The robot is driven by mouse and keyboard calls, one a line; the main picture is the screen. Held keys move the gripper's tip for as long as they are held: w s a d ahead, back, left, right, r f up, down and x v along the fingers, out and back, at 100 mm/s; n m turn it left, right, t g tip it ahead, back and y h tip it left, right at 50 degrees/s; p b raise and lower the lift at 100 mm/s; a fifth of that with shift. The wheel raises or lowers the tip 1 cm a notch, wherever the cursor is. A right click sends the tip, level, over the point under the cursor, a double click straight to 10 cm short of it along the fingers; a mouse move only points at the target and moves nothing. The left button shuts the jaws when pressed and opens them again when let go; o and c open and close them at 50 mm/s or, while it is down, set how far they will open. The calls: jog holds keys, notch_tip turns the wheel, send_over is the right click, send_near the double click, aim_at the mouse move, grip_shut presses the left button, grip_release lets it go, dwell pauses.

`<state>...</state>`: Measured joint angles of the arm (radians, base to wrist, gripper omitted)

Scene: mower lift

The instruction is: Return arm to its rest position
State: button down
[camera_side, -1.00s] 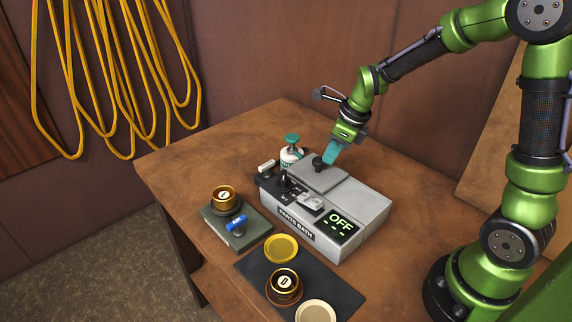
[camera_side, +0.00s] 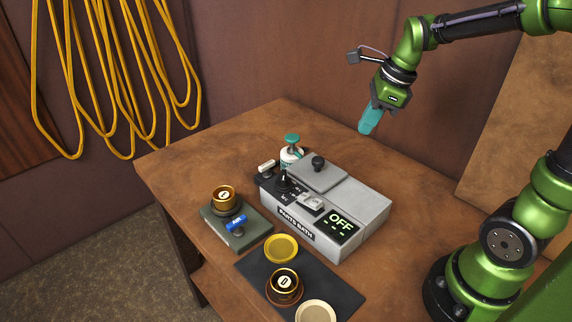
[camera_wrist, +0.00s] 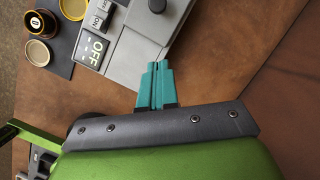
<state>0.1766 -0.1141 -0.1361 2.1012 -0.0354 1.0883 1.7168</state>
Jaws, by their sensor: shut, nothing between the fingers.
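My gripper (camera_side: 367,128) has teal fingers and is shut and empty. In the side view it hangs in the air above and behind the right of the grey parts bath (camera_side: 355,205), clear of it. In the wrist view the shut fingers (camera_wrist: 158,66) lie together, with the parts bath (camera_wrist: 125,70) beyond them. The bath's lid (camera_side: 318,175) with its black knob (camera_side: 318,161) is closed. Its display (camera_side: 339,223) reads OFF.
A green-capped bottle (camera_side: 291,150) stands behind the bath. A dark mat (camera_side: 330,278) holds another canister (camera_side: 284,286), a yellow dish (camera_side: 281,248) and a pale disc (camera_side: 315,312). The table's back right is bare.

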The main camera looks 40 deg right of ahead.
jog(key=s+a+r+n+t, duration=0.2)
jog(key=s+a+n, duration=0.2)
jog(key=n, duration=0.8)
jog(key=s+a+r+n+t, duration=0.1)
jog(key=s+a+n, duration=0.4)
jog(key=n, duration=0.7)
jog(key=shift+s+a+r+t, duration=0.25)
jog(key=shift+a+r+t, duration=0.05)
jog(key=shift+r+t, duration=0.1)
